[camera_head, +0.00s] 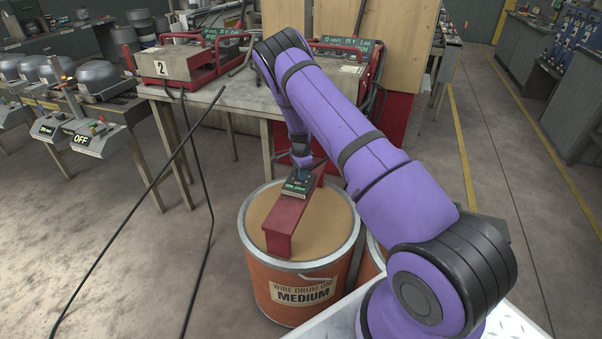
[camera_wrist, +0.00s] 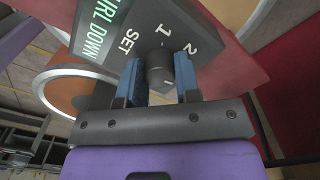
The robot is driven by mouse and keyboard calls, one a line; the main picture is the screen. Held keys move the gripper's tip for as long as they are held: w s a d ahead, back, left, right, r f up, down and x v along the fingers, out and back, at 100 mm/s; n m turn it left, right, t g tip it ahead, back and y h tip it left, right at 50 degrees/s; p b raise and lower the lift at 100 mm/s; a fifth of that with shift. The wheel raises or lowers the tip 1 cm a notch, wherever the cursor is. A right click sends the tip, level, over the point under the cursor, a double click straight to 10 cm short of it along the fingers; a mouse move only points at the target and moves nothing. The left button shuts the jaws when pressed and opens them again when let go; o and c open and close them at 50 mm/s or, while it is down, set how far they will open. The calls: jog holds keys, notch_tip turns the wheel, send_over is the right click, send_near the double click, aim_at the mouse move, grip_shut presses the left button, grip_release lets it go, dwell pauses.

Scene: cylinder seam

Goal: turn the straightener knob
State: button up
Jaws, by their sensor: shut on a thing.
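The straightener knob is a small dark round knob (camera_wrist: 160,72) with a light pointer line, on a dark panel (camera_wrist: 140,28) marked SET, 1, 2 and a green "…URL DOWN" display. In the wrist view my gripper (camera_wrist: 160,80) has its two blue fingers on either side of the knob, shut on it. The pointer line faces toward my gripper, away from SET. In the head view the panel box (camera_head: 295,187) sits on a red beam (camera_head: 283,225) across an orange wire drum (camera_head: 300,290) labelled MEDIUM. My gripper (camera_head: 301,160) is just behind the box there; the knob is hidden.
A workbench (camera_head: 235,97) with red-framed machines, one marked 2 (camera_head: 185,62), stands behind the drum. Another drum (camera_head: 372,260) is partly hidden by my arm. A black cable (camera_head: 135,210) hangs to the floor at left. Bare floor lies left of the drum.

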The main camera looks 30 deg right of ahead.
jog(key=n, duration=0.5)
jog(key=shift+n, duration=2.5)
jog(key=o, duration=0.9)
jog(key=shift+r, duration=0.1)
notch_tip(320, 180, up, 11)
jog(key=shift+f, duration=0.15)
